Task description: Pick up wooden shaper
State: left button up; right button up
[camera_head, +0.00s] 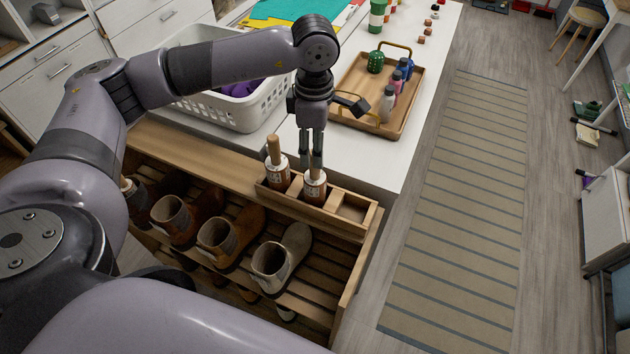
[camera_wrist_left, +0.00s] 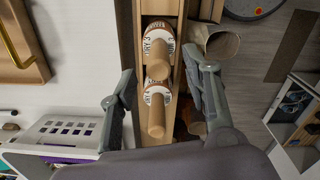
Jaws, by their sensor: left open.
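Two wooden shapers with light wooden handles and white, printed bands stand in a small compartmented wooden box on the shoe rack. The left shaper (camera_head: 278,172) stands apart from my gripper. The right shaper (camera_head: 315,190) is directly below my left gripper (camera_head: 311,163), whose fingers hide part of its handle. In the left wrist view, the nearer-to-tray shaper (camera_wrist_left: 158,42) lies between the open fingers of my left gripper (camera_wrist_left: 160,65), and the other shaper (camera_wrist_left: 157,103) shows below it. Contact with the fingers cannot be made out. My right gripper is not in view.
The box (camera_head: 352,207) has an empty right compartment. Several boots, such as a grey one (camera_head: 283,258), sit on the slatted rack below. A white basket (camera_head: 262,117) and a wooden tray (camera_head: 407,122) with bottles stand on the white counter behind. Open floor lies to the right.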

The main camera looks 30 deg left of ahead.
aim_at(315, 180)
pick_arm(q)
notch_tip(315, 180, down, 3)
jog(key=shift+w+f+p, duration=0.1)
jog(key=shift+f+p, duration=0.05)
jog(key=shift+p, duration=0.4)
jog(key=shift+f, duration=0.15)
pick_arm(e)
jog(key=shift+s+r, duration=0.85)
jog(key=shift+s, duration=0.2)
pick_arm(q)
jog(key=shift+c, duration=0.5)
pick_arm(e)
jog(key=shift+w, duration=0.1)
pick_arm(q)
jog(key=c, duration=0.4)
grip_shut()
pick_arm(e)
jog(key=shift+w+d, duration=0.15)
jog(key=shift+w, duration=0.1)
